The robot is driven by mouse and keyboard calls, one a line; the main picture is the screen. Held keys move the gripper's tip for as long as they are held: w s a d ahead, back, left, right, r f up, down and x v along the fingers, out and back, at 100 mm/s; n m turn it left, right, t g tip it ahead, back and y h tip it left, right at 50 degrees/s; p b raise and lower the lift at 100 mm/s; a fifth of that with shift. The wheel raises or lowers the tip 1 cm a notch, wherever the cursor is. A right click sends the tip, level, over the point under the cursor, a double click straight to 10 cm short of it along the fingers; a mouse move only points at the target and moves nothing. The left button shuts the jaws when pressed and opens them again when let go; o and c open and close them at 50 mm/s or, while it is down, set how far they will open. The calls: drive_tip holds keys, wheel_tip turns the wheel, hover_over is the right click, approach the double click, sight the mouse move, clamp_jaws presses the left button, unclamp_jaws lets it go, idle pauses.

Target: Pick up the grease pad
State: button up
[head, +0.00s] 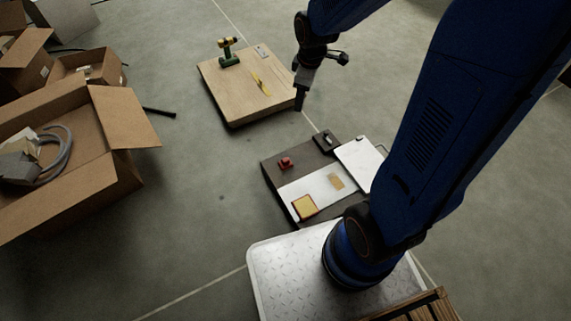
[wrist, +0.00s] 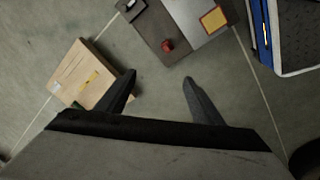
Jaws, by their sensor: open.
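A square yellow pad with a reddish-brown border (head: 304,206), which may be the grease pad, lies at the near edge of a low dark board with a light panel. It also shows at the top right of the wrist view (wrist: 213,19). A smaller tan patch (head: 335,181) lies on the light panel; I cannot tell which of the two is the grease pad. My gripper (head: 299,98) hangs above the floor by the right edge of the wooden board, apart from both pads. In the wrist view its fingers (wrist: 160,80) are spread and empty.
A red object (head: 286,163) sits on the dark board (head: 270,177), with a white panel (head: 359,160) to the right. The wooden board (head: 222,85) holds a green-and-yellow drill (head: 228,53) and a yellow tool (head: 261,84).

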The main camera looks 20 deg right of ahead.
drive_tip(key=w+a+f+n+g, duration=0.1)
drive_tip(key=w+f+n, duration=0.15)
drive_tip(key=f, duration=0.45)
drive_tip(key=w+a+f+n, duration=0.1)
drive_tip(key=w+f+n, duration=0.15)
drive_tip(key=f, duration=0.45)
drive_tip(key=n+g, duration=0.1)
drive_tip(key=n, duration=0.3)
hover_over(285, 160)
wheel_tip(285, 160, down, 16)
wheel_tip(285, 160, down, 17)
drive_tip(key=shift+w+d, duration=0.1)
drive_tip(key=shift+d, duration=0.05)
drive_tip(key=c, duration=1.3)
drive_tip(key=shift+r, duration=0.1)
wheel_tip(285, 160, up, 10)
drive_tip(key=shift+f, duration=0.1)
